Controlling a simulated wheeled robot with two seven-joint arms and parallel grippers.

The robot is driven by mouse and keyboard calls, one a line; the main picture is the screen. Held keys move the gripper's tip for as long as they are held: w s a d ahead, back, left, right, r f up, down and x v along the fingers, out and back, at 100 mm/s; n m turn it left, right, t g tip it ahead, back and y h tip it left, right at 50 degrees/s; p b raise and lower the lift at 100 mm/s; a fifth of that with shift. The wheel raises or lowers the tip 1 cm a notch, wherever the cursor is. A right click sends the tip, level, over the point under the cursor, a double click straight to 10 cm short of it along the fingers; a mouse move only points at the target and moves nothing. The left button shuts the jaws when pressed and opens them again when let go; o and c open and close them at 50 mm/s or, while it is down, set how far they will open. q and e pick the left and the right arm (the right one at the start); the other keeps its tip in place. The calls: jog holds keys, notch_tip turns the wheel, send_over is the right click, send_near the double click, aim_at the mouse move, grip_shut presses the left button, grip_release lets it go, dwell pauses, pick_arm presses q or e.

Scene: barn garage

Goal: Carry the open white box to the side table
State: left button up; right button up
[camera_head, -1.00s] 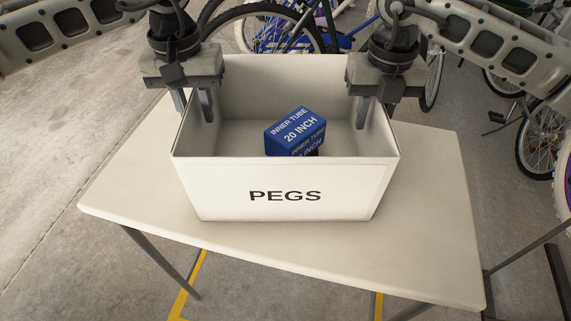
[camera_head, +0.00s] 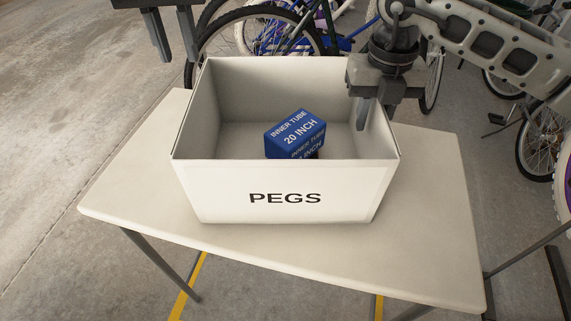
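The open white box (camera_head: 230,190), marked PEGS, stands upright on the pale side table (camera_head: 440,230). A blue inner tube box (camera_head: 295,135) lies inside it. My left gripper (camera_head: 175,45) is open and empty, up beyond the box's far left corner and clear of it. My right gripper (camera_head: 376,115) is at the right wall, one finger inside the box and the other at or beyond the wall. Its fingers look spread, with a gap between them; contact with the wall is unclear.
Bicycles (camera_head: 270,35) stand close behind the table, and more wheels (camera_head: 545,140) are at the right. The tabletop is bare to the left, front and right of the box. Open concrete floor (camera_head: 60,130) lies at the left.

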notch_tip(320, 180, up, 12)
jog(key=shift+f, duration=0.1)
dwell(0.6)
